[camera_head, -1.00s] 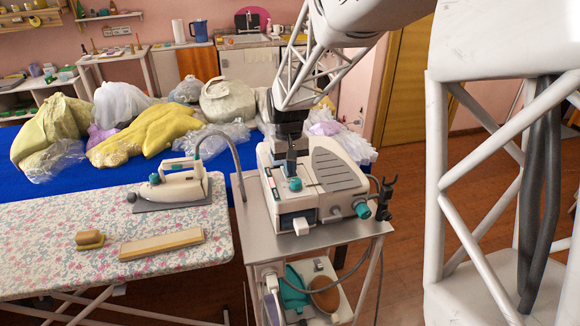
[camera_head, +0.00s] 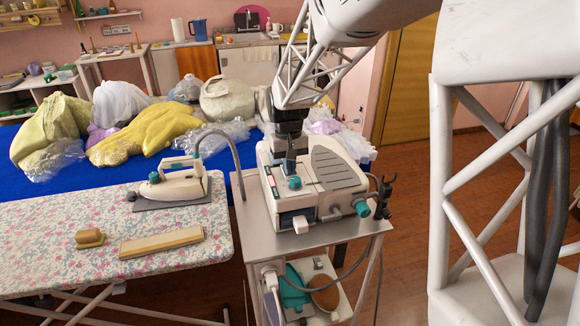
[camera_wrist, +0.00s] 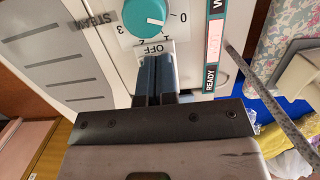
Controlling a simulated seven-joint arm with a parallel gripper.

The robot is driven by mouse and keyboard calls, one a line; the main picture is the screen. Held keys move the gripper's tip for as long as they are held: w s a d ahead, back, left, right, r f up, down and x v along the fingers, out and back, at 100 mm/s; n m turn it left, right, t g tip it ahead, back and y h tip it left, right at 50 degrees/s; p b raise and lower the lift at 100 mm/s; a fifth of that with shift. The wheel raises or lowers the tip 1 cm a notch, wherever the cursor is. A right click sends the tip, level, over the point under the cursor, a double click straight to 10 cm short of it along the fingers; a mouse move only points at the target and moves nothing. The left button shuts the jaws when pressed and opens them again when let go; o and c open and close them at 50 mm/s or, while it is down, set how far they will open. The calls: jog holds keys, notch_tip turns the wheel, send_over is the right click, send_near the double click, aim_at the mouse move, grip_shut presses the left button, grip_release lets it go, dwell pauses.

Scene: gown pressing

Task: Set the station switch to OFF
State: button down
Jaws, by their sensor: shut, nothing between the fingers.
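The steam station (camera_head: 330,180) is a cream and grey unit on a small metal trolley. Its teal dial (camera_head: 295,183) is on the sloped top panel and also shows large in the wrist view (camera_wrist: 145,16), with numbers around it and a STEAM label. An OFF label (camera_wrist: 152,49) sits just below the dial in the wrist view. My gripper (camera_head: 289,170) is shut and empty, its tips pointing down at the panel behind the dial. In the wrist view its fingers (camera_wrist: 154,62) end at the OFF label and cover the panel there, so the switch itself is hidden. Contact cannot be told.
An indicator strip marked READY (camera_wrist: 212,50) lies beside the fingers. The iron (camera_head: 170,185) rests on the floral board (camera_head: 60,230), with its hose arching to the trolley (camera_head: 255,215). Bagged garments (camera_head: 140,135) lie on the blue table behind.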

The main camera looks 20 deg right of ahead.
jog(key=shift+w+f, duration=0.3)
jog(key=shift+f, duration=0.35)
jog(key=shift+w+r, duration=0.1)
jog(key=shift+r, duration=0.1)
jog(key=shift+w+r, duration=0.2)
jog(key=shift+r, duration=0.3)
notch_tip(320, 180, up, 14)
jog(key=w, duration=0.2)
jog(key=shift+w+f, duration=0.15)
jog(key=shift+w, duration=0.25)
jog(key=w+m+g, duration=0.1)
jog(key=m, duration=0.5)
jog(key=w+m+g, duration=0.1)
jog(key=m, duration=0.5)
jog(key=w+m+g, duration=0.1)
jog(key=m, duration=0.5)
jog(key=shift+w+f+g, duration=0.2)
jog(key=shift+f+g, duration=0.15)
jog(key=shift+g, duration=0.05)
